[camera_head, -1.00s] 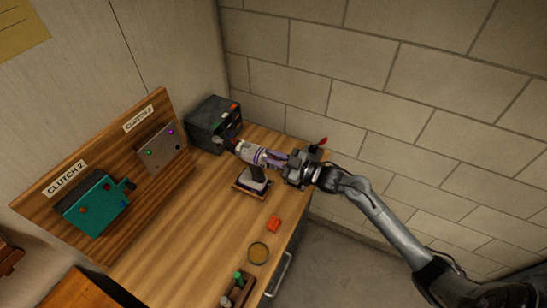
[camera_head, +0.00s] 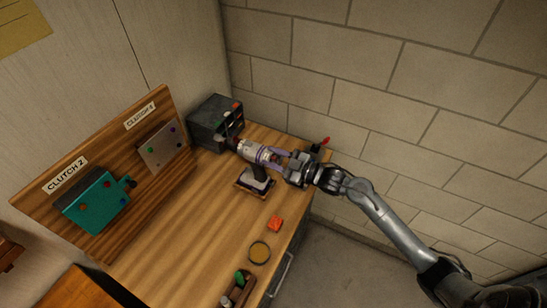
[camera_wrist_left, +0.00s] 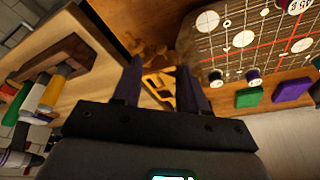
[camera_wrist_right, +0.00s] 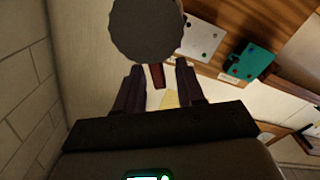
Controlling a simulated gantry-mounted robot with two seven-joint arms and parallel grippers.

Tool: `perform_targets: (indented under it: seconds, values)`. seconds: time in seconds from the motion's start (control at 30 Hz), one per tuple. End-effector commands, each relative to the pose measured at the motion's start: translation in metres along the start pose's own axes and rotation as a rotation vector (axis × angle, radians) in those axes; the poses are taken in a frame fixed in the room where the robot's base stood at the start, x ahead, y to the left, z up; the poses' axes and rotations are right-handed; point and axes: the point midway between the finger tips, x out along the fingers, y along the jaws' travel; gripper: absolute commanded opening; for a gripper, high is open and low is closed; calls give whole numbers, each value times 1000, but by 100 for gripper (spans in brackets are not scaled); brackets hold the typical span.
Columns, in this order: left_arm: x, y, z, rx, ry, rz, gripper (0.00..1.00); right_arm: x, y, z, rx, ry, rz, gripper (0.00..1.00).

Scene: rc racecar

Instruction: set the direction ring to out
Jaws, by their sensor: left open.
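A power tool (camera_head: 251,151) with a pale barrel and dark grip stands on a small wooden stand (camera_head: 248,191) on the workbench. My right gripper (camera_head: 273,157) is at the barrel's right end, with its purple fingers apart. In the right wrist view a dark round end (camera_wrist_right: 147,30) lies just beyond my open right fingers (camera_wrist_right: 159,68), with a dark red thing visible between them. No direction ring or marking can be made out. My left gripper (camera_wrist_left: 161,65) is open and empty in its wrist view, with a yellow object beyond its fingers.
A clutch board (camera_head: 110,218) with a teal box and a grey plate stands at the left. A dark box (camera_head: 208,124) is behind the tool. An orange block (camera_head: 275,224) and a round dish (camera_head: 259,252) lie in front. The wall is close behind.

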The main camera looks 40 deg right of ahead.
Motion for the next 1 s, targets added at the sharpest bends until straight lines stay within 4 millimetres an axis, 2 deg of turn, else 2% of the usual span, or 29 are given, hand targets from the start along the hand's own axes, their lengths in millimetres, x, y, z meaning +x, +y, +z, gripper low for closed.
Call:
perform_targets:
  seconds: [0.23,0.37,0.8,1.0]
  values:
    - [1,1,0,-4,1,3,43,-2,0,1,0,0,0,38]
    - [4,2,1,-9,2,7,43,-12,-1,2,0,-2,0,38]
    - [24,4,7,-11,2,9,43,-79,-2,3,-1,-3,-1,38]
    - [29,3,9,-6,1,5,43,-100,-1,2,1,-1,0,38]
